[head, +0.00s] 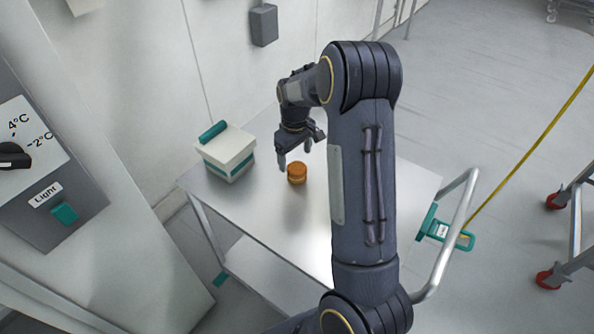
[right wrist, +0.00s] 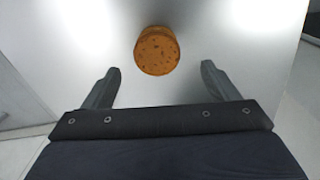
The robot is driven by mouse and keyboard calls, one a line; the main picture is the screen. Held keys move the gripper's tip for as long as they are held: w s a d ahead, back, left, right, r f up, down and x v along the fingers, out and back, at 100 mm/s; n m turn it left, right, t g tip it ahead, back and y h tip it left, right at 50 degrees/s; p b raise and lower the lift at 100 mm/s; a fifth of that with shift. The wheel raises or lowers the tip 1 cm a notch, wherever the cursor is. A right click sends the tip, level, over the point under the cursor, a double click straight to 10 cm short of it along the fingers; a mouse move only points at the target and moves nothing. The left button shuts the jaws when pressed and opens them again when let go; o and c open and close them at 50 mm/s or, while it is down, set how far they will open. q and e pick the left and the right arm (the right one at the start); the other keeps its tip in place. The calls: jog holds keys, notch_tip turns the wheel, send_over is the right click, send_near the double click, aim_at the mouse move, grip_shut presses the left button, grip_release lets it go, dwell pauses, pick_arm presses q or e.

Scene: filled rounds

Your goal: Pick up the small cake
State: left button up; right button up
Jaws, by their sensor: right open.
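The small cake (head: 297,173) is a short, round, orange-brown cake standing on the metal cart top (head: 262,218). In the right wrist view the cake (right wrist: 157,50) shows its speckled round top, ahead of the fingertips and roughly midway between their lines. My right gripper (head: 295,156) is open and empty, just behind and above the cake in the head view. Its two dark fingers (right wrist: 160,75) are spread wide in the right wrist view, apart from the cake. My left gripper is not in view.
A white box with a teal handle (head: 229,152) stands at the cart top's left corner. The cart's rail handle (head: 447,240) is at the right. A panel with a dial (head: 30,160) is at the far left. The cart top around the cake is clear.

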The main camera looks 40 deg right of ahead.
aim_at(296, 167)
jog(key=f+p, duration=0.2)
jog(key=f, duration=0.5)
jog(key=shift+d, duration=0.2)
jog(key=shift+c, duration=0.4)
jog(key=c, duration=0.7)
